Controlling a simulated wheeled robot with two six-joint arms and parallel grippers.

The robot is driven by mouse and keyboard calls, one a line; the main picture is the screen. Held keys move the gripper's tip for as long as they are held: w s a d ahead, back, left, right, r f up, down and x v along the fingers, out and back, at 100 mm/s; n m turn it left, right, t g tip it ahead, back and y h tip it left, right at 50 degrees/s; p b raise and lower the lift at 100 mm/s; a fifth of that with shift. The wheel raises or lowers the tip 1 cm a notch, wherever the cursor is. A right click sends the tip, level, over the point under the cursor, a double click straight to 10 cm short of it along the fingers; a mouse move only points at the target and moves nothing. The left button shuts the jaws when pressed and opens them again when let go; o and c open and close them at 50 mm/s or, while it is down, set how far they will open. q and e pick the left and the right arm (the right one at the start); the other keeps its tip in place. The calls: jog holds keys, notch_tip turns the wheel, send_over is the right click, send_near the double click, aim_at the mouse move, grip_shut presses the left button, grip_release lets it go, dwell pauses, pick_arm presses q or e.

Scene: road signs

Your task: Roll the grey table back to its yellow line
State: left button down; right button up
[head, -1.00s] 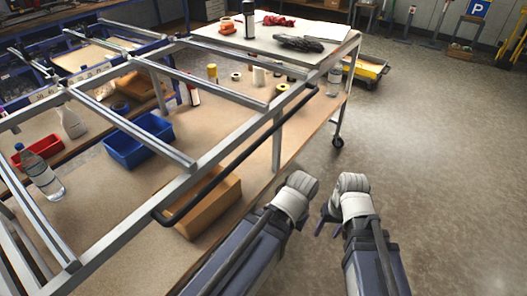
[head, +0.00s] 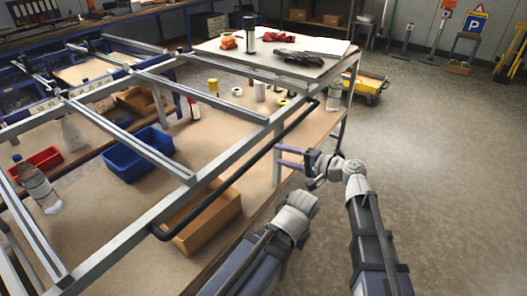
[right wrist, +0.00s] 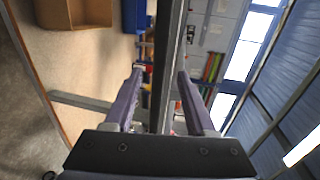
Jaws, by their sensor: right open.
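The grey table (head: 127,237) has an open top of metal rails, with a black push handle (head: 215,194) along its near right side. My right gripper (head: 278,155) is open beside the far part of this handle, fingers pointing left. In the right wrist view, the dark handle (right wrist: 164,60) runs lengthwise in line with the gap between the open fingers (right wrist: 160,74). I cannot tell how deep it sits between them. My left arm is below the handle; its fingers are not visible. I see no yellow line.
The table's lower board carries a blue bin (head: 138,153), a cardboard box (head: 205,222) and bottles. A white top (head: 330,48) at the far end holds a dark bottle and gloves. A yellow cart (head: 369,87) stands beyond.

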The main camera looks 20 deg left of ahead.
aim_at(263, 151)
jog(key=shift+b+x, duration=0.8)
jog(key=shift+x, duration=3.1)
grip_shut()
